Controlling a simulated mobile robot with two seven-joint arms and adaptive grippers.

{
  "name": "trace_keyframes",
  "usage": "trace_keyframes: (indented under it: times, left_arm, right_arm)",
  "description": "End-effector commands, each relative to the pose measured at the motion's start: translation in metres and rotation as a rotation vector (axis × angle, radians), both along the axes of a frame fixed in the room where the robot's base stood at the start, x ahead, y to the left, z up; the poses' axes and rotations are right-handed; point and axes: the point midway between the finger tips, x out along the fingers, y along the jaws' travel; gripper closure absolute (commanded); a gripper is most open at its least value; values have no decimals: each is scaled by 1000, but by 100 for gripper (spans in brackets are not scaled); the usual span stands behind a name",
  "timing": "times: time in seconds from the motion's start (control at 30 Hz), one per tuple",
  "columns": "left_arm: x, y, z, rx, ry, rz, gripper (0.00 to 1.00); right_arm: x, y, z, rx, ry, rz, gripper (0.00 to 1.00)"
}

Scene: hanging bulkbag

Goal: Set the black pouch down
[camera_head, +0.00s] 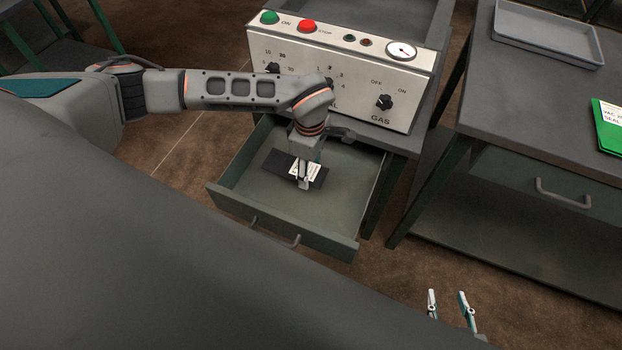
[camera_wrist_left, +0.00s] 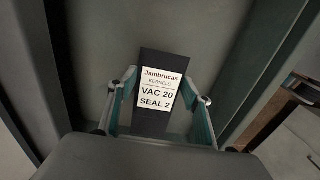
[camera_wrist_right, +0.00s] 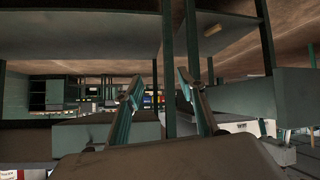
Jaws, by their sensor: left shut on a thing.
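The black pouch (camera_head: 283,158) with a white label is inside the open drawer (camera_head: 230,180). It also shows in the left wrist view (camera_wrist_left: 157,68), where the label reads Jambrucas Kernels, VAC 20, SEAL 2. My left gripper (camera_head: 304,182) reaches down into the drawer and is shut on the pouch, with a finger on each side of it (camera_wrist_left: 155,112). The pouch is low over the drawer floor; I cannot tell whether it touches. My right gripper (camera_head: 450,305) is empty, its fingers apart, at the lower right, away from the drawer; they also show in the right wrist view (camera_wrist_right: 160,90).
The machine panel (camera_head: 340,85) with knobs, buttons and a gauge stands above and behind the drawer. At right is a grey table (camera_head: 540,100) with a tray (camera_head: 548,38), a green packet (camera_head: 608,128) and a closed drawer. The drawer floor around the pouch is bare.

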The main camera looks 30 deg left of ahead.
Motion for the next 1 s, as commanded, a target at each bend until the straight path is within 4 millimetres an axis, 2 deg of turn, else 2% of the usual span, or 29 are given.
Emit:
trace_keyframes:
  times: [0.03, 0.27, 0.5, 0.9, 0.93, 1.0]
  left_arm:
    - [0, -1, -6, -2, 0, 0, 74]
    - [0, -1, -20, -2, 0, -1, 74]
    - [-1, -1, -53, -2, 2, -1, 74]
    - [1, 0, -57, -1, -1, -1, 74]
    - [1, 0, -58, -1, -1, -2, 48]
    - [1, 0, -57, -1, -2, -2, 34]
  right_arm:
    - [1, -1, -2, -2, 0, -1, 60]
    - [3, -2, -3, -4, -3, -1, 60]
    - [-1, -2, -10, -9, 4, 1, 60]
    - [-1, -1, -6, -8, 0, 1, 60]
    - [-1, -1, -7, -8, 1, 1, 60]
    - [-1, -1, -8, -9, 3, 1, 60]
